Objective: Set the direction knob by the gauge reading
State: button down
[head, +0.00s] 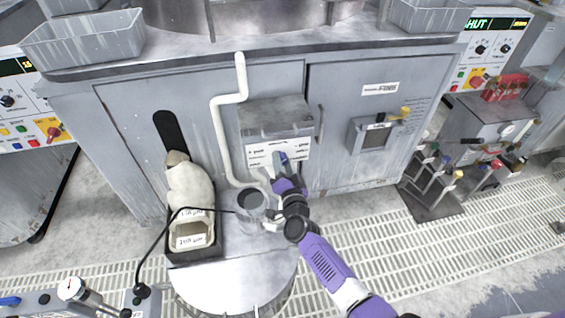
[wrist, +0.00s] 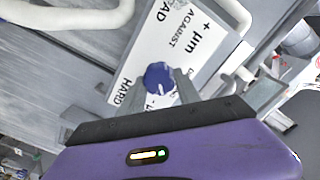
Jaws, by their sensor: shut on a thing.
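The direction knob (wrist: 158,77) is small, round and blue with a white mark on its face. It sits on a white label plate (wrist: 210,38) with "+ µm", "AGAINST" and "HARD" legible. My gripper (wrist: 167,88) is shut on the knob, one finger at each side.
A white pipe (head: 216,125) runs down left of the plate. A lever rack (head: 430,190) stands on the right. The grated floor in front is mostly clear.

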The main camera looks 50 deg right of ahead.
jog(key=c, duration=0.9)
grip_release()
jog(key=shift+o, duration=0.2)
jog(key=shift+s, duration=0.1)
jog(key=v, duration=0.7)
jog(key=shift+s+a+p, duration=0.2)
jog(key=shift+s+p, duration=0.05)
jog(key=shift+p, duration=0.15)
